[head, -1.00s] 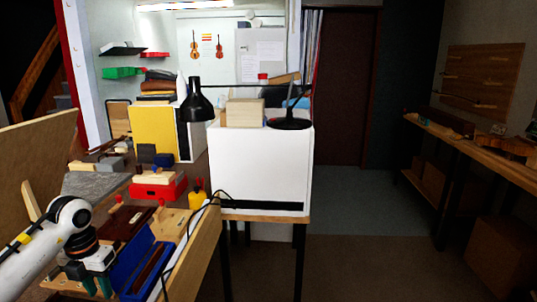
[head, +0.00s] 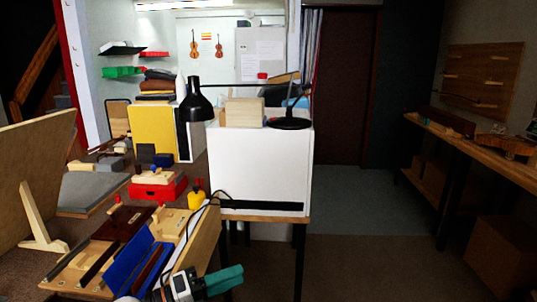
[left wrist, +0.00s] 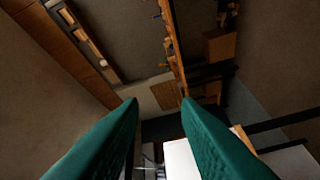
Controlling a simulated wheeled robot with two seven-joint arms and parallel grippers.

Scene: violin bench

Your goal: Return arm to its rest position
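My left arm shows in the head view only at its gripper end, low at the bottom edge. My left gripper (head: 226,281) is beyond the bench's front right corner, with its green fingers pointing right. In the left wrist view the two green fingers of my left gripper (left wrist: 160,100) stand apart with nothing between them, so it is open and empty. The rest of my left arm is out of the head view. My right gripper is in neither view.
The workbench on the left holds a blue case (head: 131,262), a red box (head: 158,187), a yellow bottle (head: 197,199) and a leaning wooden board (head: 35,175). A white cabinet (head: 258,165) stands behind. Bare floor (head: 370,265) lies to the right.

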